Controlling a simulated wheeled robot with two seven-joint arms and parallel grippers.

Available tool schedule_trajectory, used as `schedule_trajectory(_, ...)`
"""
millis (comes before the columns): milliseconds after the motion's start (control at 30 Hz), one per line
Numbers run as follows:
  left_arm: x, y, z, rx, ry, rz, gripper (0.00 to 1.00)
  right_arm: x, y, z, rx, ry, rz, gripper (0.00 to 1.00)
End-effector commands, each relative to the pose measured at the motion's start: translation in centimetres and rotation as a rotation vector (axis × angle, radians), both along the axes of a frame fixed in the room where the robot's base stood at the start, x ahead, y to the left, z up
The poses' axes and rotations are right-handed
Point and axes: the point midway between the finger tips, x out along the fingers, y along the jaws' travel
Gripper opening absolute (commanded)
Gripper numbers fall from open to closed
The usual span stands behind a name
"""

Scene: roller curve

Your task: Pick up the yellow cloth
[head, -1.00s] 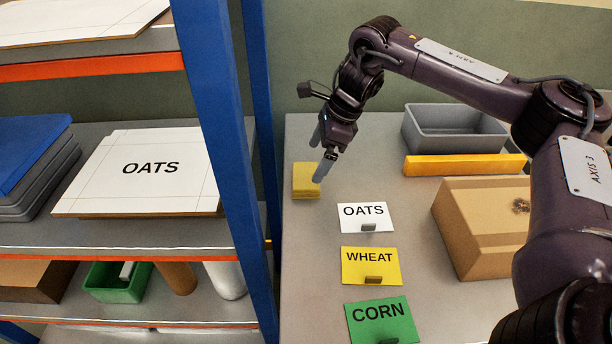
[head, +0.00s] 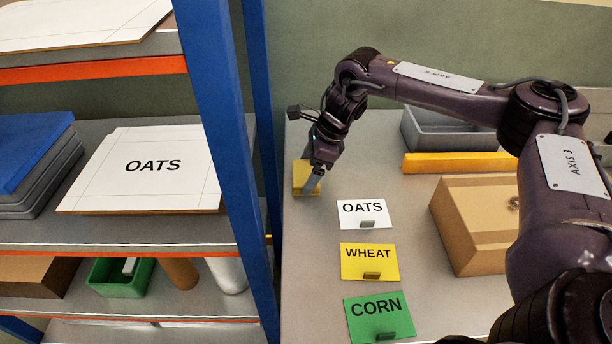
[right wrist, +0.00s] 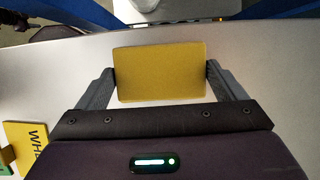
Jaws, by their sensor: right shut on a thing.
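The yellow cloth (head: 301,179) is a small folded block at the far left of the grey table. In the head view my right gripper (head: 311,183) is down at it, with its fingers partly covering it. In the right wrist view the cloth (right wrist: 160,72) lies between the two fingers of the gripper (right wrist: 160,82), which is shut on it from both sides. I cannot tell if the cloth is clear of the table. My left gripper is not in view.
OATS (head: 361,213), WHEAT (head: 369,262) and CORN (head: 379,317) cards stand in front of the cloth. A cardboard box (head: 473,222), yellow bar (head: 458,162) and grey bin (head: 448,128) are to the right. A blue shelf post (head: 226,150) rises close on the left.

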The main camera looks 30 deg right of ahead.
Motion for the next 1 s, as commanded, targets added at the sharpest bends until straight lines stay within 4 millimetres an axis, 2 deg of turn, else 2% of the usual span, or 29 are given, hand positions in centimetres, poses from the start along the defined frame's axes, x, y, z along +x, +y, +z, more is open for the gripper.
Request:
schedule_trajectory(267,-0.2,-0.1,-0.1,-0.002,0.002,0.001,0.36,0.0,0.0,0.4,0.000,-0.001,0.000,0.68)
schedule_trajectory(467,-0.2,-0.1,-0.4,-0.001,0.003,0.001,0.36,0.1,0.0,2.5,0.001,-0.004,0.001,0.68)
schedule_trajectory(567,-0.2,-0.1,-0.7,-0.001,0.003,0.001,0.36,0.2,0.0,4.6,0.001,-0.007,0.000,0.68)
schedule_trajectory(833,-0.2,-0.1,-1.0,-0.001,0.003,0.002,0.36,0.1,0.1,12.2,0.001,-0.007,0.001,0.68)
schedule_trajectory(900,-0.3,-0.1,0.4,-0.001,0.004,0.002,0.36,0.1,0.0,14.7,-0.002,-0.007,0.001,0.68)
schedule_trajectory(1000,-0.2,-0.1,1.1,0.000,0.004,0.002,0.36,0.1,0.0,16.7,-0.001,-0.005,0.001,0.68)
